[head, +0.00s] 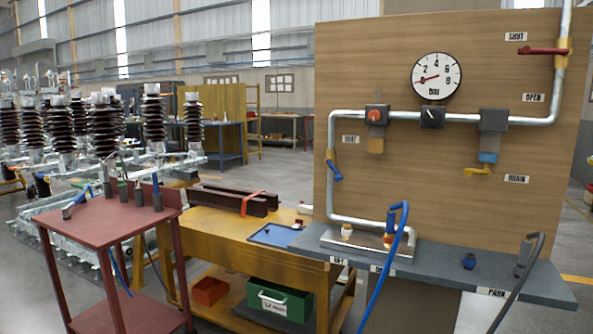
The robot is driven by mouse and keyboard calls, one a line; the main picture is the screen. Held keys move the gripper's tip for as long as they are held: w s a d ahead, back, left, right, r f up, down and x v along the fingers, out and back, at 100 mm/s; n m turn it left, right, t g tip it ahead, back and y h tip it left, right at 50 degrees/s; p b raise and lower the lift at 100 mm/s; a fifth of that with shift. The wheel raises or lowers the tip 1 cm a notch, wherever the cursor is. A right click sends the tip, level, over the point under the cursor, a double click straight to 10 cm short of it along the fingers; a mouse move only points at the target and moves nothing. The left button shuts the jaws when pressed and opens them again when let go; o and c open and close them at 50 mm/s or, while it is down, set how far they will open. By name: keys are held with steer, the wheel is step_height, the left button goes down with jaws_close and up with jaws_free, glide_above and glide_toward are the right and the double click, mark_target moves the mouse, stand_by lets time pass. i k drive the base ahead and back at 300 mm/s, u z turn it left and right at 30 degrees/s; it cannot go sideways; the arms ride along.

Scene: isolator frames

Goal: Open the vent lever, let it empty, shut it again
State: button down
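The vent lever (336,171) is a blue handle on the left vertical pipe of the wooden panel, below a small label that seems to read VENT (350,139). It hangs downward, tilted a little to the right of the pipe. A round white pressure gauge (436,75) marked bar sits above it to the right. Its red needle points left and slightly down, below the 2 mark. My gripper is not in view, and nothing touches the lever.
A red lever (540,51) lies sideways between SHUT and OPEN labels at upper right. A yellow drain lever (477,171) hangs under a filter. A blue hose (384,264) rises in front of the grey shelf (447,264). A dark hose (514,283) stands at right.

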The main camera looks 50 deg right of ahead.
mark_target(339, 177)
steer(key=z, duration=0.2)
steer(key=i, duration=0.9)
steer(key=z, duration=0.7)
